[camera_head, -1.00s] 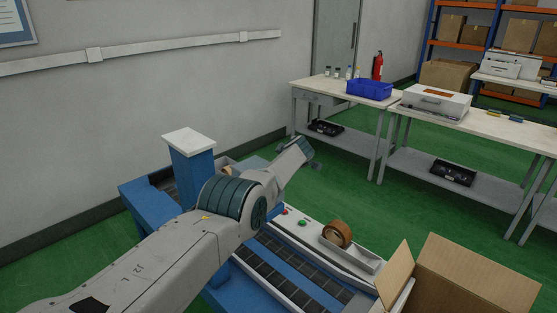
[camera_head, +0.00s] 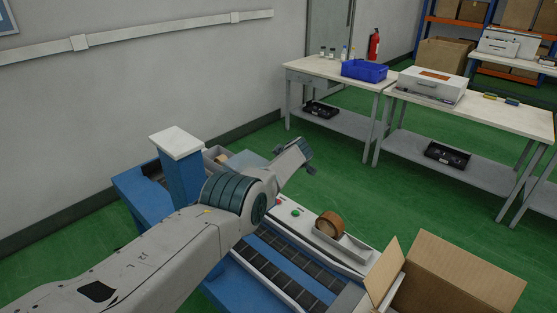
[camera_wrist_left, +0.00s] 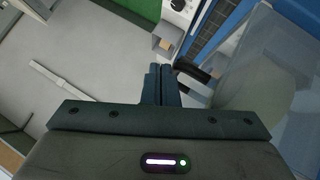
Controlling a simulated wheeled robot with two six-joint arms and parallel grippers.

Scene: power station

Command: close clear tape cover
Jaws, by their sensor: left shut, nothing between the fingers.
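My left gripper (camera_wrist_left: 161,84) is shut and empty in the left wrist view. A see-through panel, seemingly the clear tape cover (camera_wrist_left: 262,62), shows at the right of that view, right of the fingers. A dark bar-like part (camera_wrist_left: 192,74) lies just right of the fingertips; whether they touch it I cannot tell. In the head view my left arm crosses in front of the blue and white taping machine (camera_head: 285,262), and the clear cover cannot be made out there. My right gripper is not in view.
A brown tape roll (camera_head: 330,225) sits in a tray on the machine. An open cardboard box (camera_head: 465,275) stands at the front right. A white-topped blue post (camera_head: 178,165) rises behind my arm. White tables (camera_head: 490,112) stand beyond, with green floor (camera_head: 400,205) between.

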